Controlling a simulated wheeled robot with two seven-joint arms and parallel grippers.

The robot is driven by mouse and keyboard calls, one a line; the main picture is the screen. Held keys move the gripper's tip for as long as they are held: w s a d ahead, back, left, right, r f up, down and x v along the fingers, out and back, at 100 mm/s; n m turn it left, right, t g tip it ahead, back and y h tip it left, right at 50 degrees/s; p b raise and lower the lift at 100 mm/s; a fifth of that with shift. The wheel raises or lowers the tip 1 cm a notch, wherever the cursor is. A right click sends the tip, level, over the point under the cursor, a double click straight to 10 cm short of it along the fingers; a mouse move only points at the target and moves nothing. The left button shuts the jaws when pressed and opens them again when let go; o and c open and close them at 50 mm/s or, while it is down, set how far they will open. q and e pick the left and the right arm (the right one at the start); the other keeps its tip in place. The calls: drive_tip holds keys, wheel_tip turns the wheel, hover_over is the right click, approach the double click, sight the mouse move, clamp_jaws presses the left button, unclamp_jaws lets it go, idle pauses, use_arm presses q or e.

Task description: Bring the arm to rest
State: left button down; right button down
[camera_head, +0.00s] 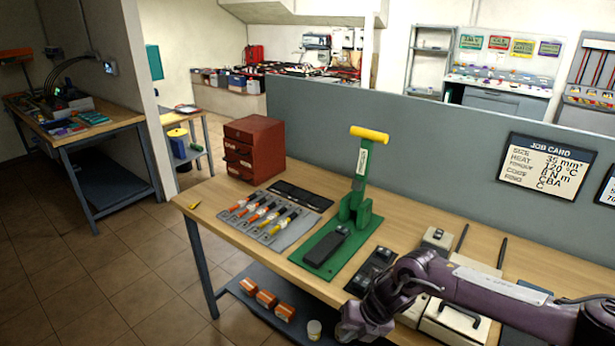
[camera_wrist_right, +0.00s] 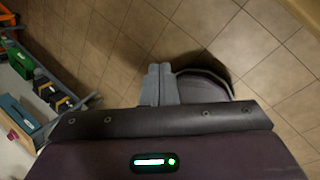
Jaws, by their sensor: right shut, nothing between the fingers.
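My right arm, dark purple, comes in from the right over the front edge of the wooden workbench (camera_head: 225,205) in the head view. Its wrist end with the right gripper (camera_head: 352,332) hangs down at the bottom of that view, in front of the bench edge; the fingertips are hard to make out there. In the right wrist view the two grey fingers (camera_wrist_right: 159,72) are together, with nothing between them, above the tiled floor. My left gripper is in neither view.
A green press with a yellow handle (camera_head: 362,190), a tool mat (camera_head: 290,232) and a red drawer box (camera_head: 254,148) stand on the bench. A light case (camera_head: 447,325) lies under my forearm. The lower shelf (camera_head: 240,287) holds orange boxes. The left floor is clear.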

drive_tip(key=w+a+f+m+t+y+b, duration=0.1)
drive_tip(key=a+f+m+y, duration=0.1)
drive_tip(key=a+f+m, duration=0.4)
drive_tip(key=a+f+m+t+y+b, duration=0.1)
drive_tip(key=f+m+t, duration=0.1)
drive_tip(key=f+m, duration=0.4)
drive_tip(key=s+d+f+m+t+h+b, duration=0.1)
drive_tip(key=s+d+f+m, duration=0.25)
drive_tip(key=f, duration=0.45)
drive_tip(key=s+d+f+m+h+b, duration=0.1)
drive_tip(key=s+d+f+m, duration=0.15)
drive_tip(key=f+m, duration=0.4)
drive_tip(key=s+d+f+m+h, duration=0.1)
drive_tip(key=s+d+f+m, duration=0.15)
drive_tip(key=s+f, duration=0.35)
drive_tip(key=s+d+f+m+g+h+b, duration=0.1)
drive_tip(key=s+d+f+m, duration=0.2)
drive_tip(key=s, duration=0.4)
drive_tip(key=s+d+f+m+h, duration=0.1)
drive_tip(key=s+d+f, duration=0.2)
drive_tip(key=s+f, duration=0.4)
drive_tip(key=s+d+f+m+g+h, duration=0.1)
drive_tip(key=s+d+f+m, duration=0.1)
drive_tip(key=s, duration=0.7)
drive_tip(key=s+d+f+m+g+h, duration=0.1)
drive_tip(key=s+d+f+m+g, duration=0.1)
drive_tip(key=s, duration=0.8)
drive_tip(key=shift+s+d+f+m+h+b, duration=0.35)
drive_tip(key=shift+d+f+m, duration=0.25)
drive_tip(key=shift+d, duration=0.4)
